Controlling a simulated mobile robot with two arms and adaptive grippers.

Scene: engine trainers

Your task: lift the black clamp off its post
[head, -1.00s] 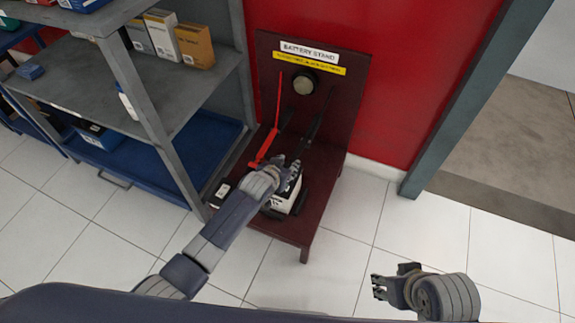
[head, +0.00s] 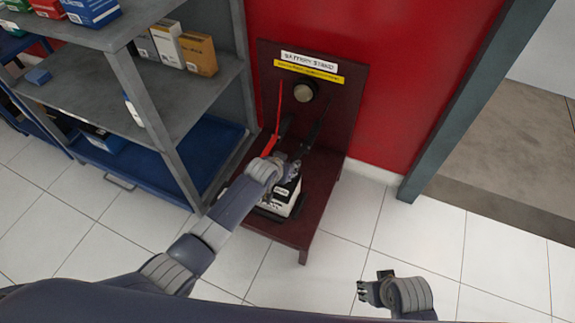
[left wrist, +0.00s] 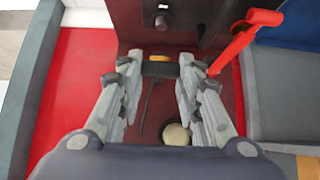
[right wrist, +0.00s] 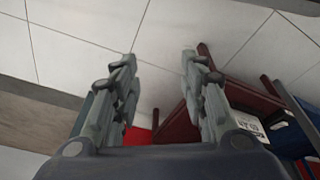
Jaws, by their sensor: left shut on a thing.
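My left gripper (head: 292,172) is over the battery (head: 282,200) on the dark red battery stand. In the left wrist view its fingers are closed around a black piece with a yellow spot, which I take as the black clamp (left wrist: 160,69). A small round metal stud (left wrist: 161,22) on a dark surface shows beyond it. The clamp's contact with any post cannot be made out. The red clamp (left wrist: 240,38) stands beside my left gripper; it also shows in the head view (head: 270,146). My right gripper (head: 362,291) is open and empty over the floor.
The battery stand's back panel (head: 345,100) carries a round knob (head: 304,90) and labels. A grey shelf (head: 190,95) with boxes and a blue bottom tray stands close on the left. The tiled floor (head: 400,225) to the right is clear.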

